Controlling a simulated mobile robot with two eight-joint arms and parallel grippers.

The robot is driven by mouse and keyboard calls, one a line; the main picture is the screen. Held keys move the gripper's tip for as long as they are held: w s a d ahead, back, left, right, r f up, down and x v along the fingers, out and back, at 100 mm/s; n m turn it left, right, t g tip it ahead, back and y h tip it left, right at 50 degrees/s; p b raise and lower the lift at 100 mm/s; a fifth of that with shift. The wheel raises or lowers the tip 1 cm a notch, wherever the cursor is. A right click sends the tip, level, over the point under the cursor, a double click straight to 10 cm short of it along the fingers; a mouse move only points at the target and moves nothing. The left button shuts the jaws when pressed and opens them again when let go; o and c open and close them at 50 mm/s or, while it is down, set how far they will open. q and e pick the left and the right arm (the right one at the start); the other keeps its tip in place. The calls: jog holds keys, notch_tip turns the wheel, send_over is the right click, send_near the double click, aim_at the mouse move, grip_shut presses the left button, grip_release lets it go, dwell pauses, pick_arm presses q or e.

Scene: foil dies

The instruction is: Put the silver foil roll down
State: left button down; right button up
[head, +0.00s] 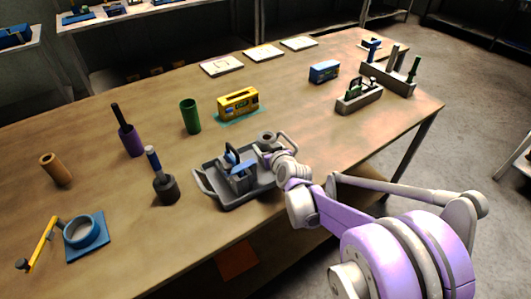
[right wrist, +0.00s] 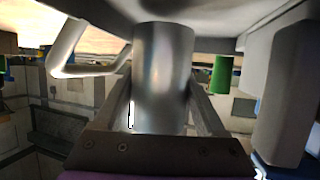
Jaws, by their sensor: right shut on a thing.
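The silver foil roll (right wrist: 163,75) stands out large in the right wrist view, between the two finger plates of my right gripper (right wrist: 160,118). The gripper is shut on it. In the head view my right gripper (head: 271,149) is at the right end of the grey tray (head: 205,185), and the roll's grey round end (head: 266,136) shows just beyond it. I cannot tell whether the roll touches the tray. My left gripper is not in view.
A blue device (head: 237,170) sits in the tray. A yellow box (head: 238,103), green cup (head: 190,115) and dark pestle-like tool in a cup (head: 165,187) stand around it. Wooden table (head: 330,135) is bare to the right of the tray.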

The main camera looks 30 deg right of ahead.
jog(key=shift+f, duration=1)
jog(key=shift+f, duration=0.15)
jog(key=o, duration=1.6)
jog(key=shift+c, duration=0.2)
